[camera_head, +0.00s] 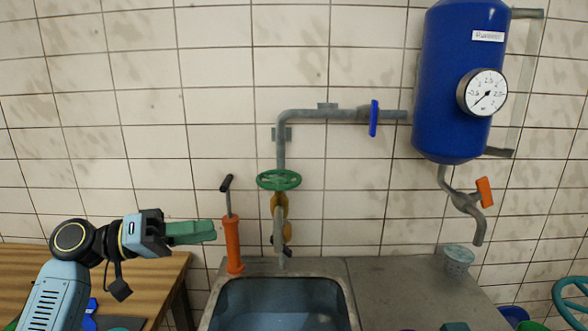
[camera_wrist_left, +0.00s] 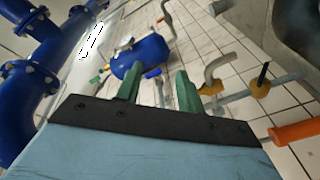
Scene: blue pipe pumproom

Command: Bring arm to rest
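My left gripper (camera_head: 214,232) is at the lower left in the head view, pointing right, level with the orange pump and just left of it. Its green fingers overlap edge-on there. In the left wrist view (camera_wrist_left: 160,70) the two green fingers stand apart with nothing between them, so it is open and empty. My left arm (camera_head: 55,295) comes in from the lower left, in front of the wooden table. I cannot make out my right gripper in either view.
The orange hand pump (camera_head: 232,245) stands beside the sink (camera_head: 345,300). A green handwheel (camera_head: 279,180) is on the pipe above. A blue tank (camera_head: 455,90) with a gauge (camera_head: 482,93) hangs at right, above a cup (camera_head: 458,260) on the counter. The wooden table (camera_head: 165,270) is at left.

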